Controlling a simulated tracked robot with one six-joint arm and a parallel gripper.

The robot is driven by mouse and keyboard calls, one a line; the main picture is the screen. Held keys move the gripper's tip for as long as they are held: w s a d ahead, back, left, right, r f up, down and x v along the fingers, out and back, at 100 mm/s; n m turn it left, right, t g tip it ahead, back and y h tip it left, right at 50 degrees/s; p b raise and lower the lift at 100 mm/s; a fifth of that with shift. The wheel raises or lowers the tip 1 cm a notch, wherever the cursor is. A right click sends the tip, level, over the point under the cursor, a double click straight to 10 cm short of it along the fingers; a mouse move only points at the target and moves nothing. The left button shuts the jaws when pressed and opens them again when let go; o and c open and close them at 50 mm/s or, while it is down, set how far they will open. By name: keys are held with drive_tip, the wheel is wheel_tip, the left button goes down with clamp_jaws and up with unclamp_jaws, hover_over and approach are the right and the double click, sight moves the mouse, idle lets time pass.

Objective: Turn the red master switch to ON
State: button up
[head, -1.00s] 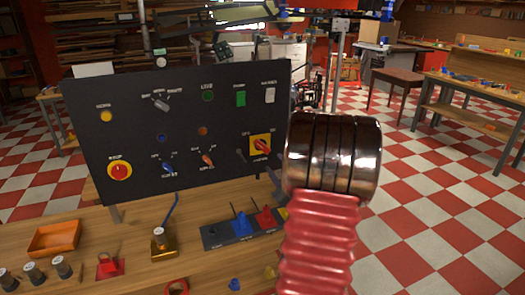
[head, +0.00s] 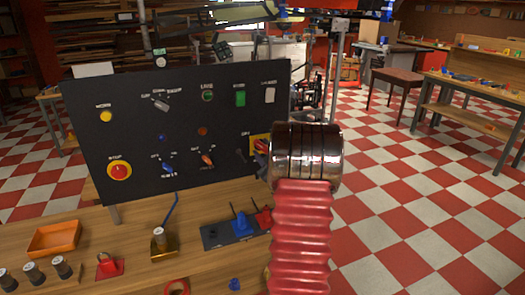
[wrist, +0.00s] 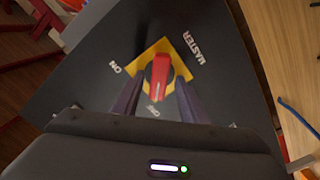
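The red master switch (wrist: 160,76) sits on a yellow plate (wrist: 181,64) on the black panel. In the wrist view its handle lies nearly lengthwise, its lower end beside the OFF label, and the ON label (wrist: 115,67) is to the left. My gripper (wrist: 156,96) is open, with one dark finger on each side of the lower part of the handle. I cannot tell whether either finger touches it. The gripper's fingers are hidden there.
The panel (head: 130,130) also carries a red stop button (head: 119,171), a green button (head: 240,98) and several knobs. On the bench below stand an orange tray (head: 54,239), a padlock (head: 158,243) and a dark block with blue and red pieces (head: 216,234).

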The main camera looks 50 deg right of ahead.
drive_tip(key=shift+c, duration=0.5)
clamp_jaws()
drive_tip(key=shift+a, duration=0.1)
